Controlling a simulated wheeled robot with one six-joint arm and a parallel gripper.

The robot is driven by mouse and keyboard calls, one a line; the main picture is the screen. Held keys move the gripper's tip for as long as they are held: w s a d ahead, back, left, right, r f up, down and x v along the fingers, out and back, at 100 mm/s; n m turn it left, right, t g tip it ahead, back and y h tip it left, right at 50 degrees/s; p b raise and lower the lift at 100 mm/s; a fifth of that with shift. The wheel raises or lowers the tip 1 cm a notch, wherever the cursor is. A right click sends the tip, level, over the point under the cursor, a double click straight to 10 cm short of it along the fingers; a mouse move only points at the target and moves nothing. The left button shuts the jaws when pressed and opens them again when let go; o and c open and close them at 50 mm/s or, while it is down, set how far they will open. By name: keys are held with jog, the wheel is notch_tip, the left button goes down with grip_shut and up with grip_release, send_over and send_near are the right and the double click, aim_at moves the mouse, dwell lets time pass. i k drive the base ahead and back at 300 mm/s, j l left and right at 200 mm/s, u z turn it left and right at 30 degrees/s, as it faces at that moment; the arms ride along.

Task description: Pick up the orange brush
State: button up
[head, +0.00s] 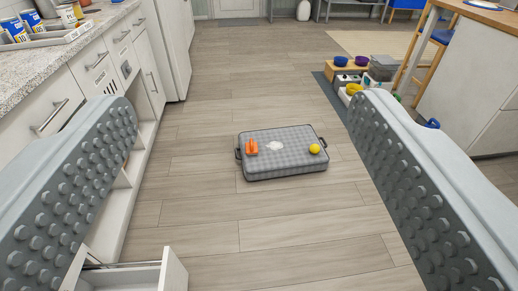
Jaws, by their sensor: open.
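An orange brush (252,147) lies on the left part of a grey pet bed or cushion (285,165) on the floor, in the middle of the head view. My gripper (240,170) is open. Its two grey studded fingers frame the left and right sides of the view, with nothing between them close by. The brush is well ahead of the gripper and apart from it, down on the floor area.
A yellow ball (315,148) sits on the cushion's right part. White cabinets (110,65) line the left, with an open drawer (135,276) at lower left. Bowls and bins stand on a dark mat (336,98) at right. The wooden floor (300,235) around the cushion is clear.

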aim_at(252, 146)
jog(key=i+l, duration=0.9)
jog(key=l, duration=0.15)
jog(key=i+u, duration=0.15)
jog(key=i, duration=1.1)
jog(key=i+j, duration=0.4)
jog(key=j, duration=0.2)
